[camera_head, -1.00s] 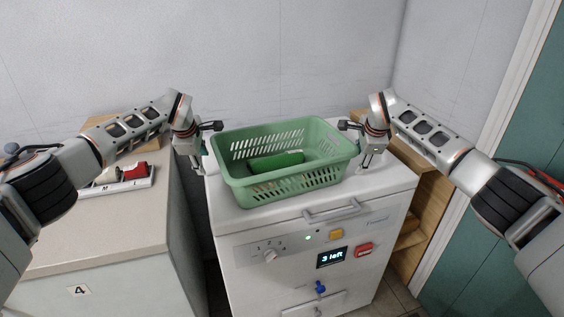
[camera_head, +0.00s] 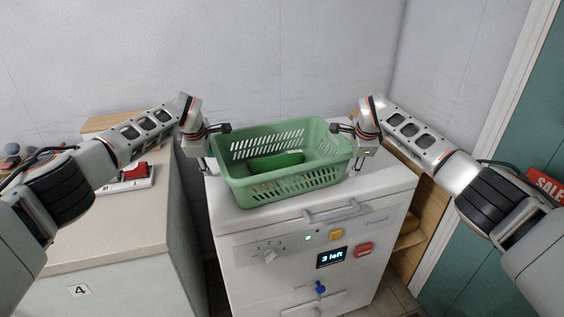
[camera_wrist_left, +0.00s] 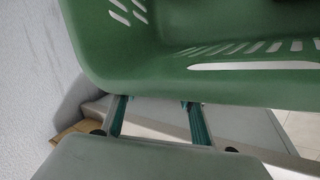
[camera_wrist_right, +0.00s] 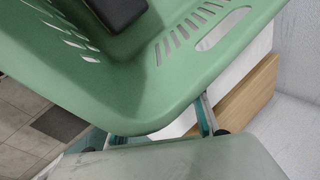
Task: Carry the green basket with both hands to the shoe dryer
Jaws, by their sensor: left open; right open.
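The green basket (camera_head: 290,187), with slotted walls, sits upright on top of a white machine (camera_head: 240,222). A darker green item (camera_head: 275,162) lies inside it. My left gripper (camera_head: 213,147) is open at the basket's left end. My right gripper (camera_head: 347,148) is open at its right end. In the left wrist view the basket wall (camera_wrist_left: 130,60) is close ahead of the spread fingers (camera_wrist_left: 157,104). In the right wrist view the basket (camera_wrist_right: 120,90) is equally close, and a dark item shows inside. I cannot tell whether the fingers touch the rim. I cannot identify the shoe dryer.
A beige-topped cabinet (camera_head: 110,222) marked 4 stands at left, with a white tray (camera_head: 125,184) holding a red item. A wooden shelf is at right.

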